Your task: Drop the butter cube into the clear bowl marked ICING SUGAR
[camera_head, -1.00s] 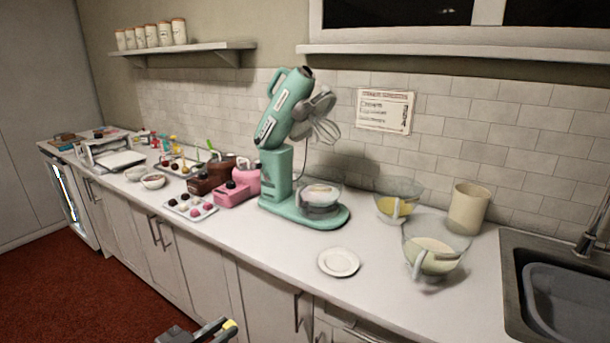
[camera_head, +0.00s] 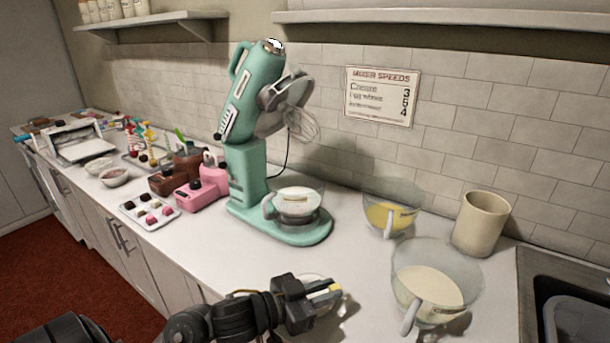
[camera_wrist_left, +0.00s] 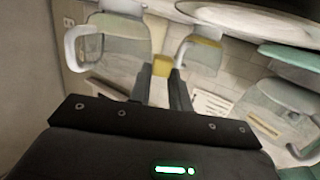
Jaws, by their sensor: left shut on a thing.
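In the left wrist view the cube (camera_wrist_left: 161,66) sits between the fingertips. A clear bowl with pale contents (camera_head: 437,292) stands to the right of the gripper, apart from it. A clear bowl with yellow contents (camera_head: 390,216) stands behind. Another clear bowl with white contents (camera_head: 297,204) sits on the mixer base. The bowls' labels are too small to read, so I cannot tell which says ICING SUGAR. My right gripper is out of view.
The teal mixer (camera_head: 252,150) stands left of the bowls, its head tilted up. A cream canister (camera_head: 481,223) stands at the back right, near the sink (camera_head: 560,290). Pink and brown containers and trays fill the left counter.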

